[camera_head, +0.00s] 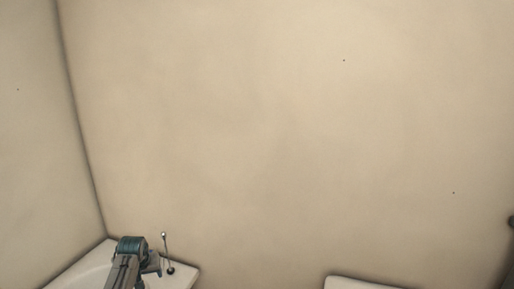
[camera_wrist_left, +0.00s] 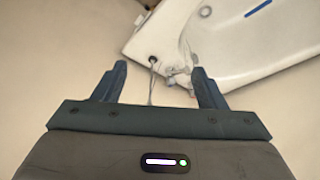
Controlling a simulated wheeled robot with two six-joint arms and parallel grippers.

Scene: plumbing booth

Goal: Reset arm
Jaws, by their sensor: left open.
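My left gripper (camera_wrist_left: 159,72) shows in the left wrist view with its two dark fingers spread apart and nothing held between them. In the head view, my left arm (camera_head: 128,262) comes in at the lower left, over a white basin. The white basin (camera_wrist_left: 258,58) fills the upper right of the wrist view, beyond the fingertips. A grey metal fitting (camera_wrist_left: 178,78) at its edge lies in line with the gap between the fingers. I cannot tell how far away it is. My right gripper is not in view.
The basin (camera_head: 186,278) also shows at the lower left of the head view. A thin upright rod (camera_head: 165,250) with a small ball end stands there, close right of my arm. Another white surface (camera_head: 355,283) shows at the bottom right. The beige wall (camera_head: 280,130) is bare.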

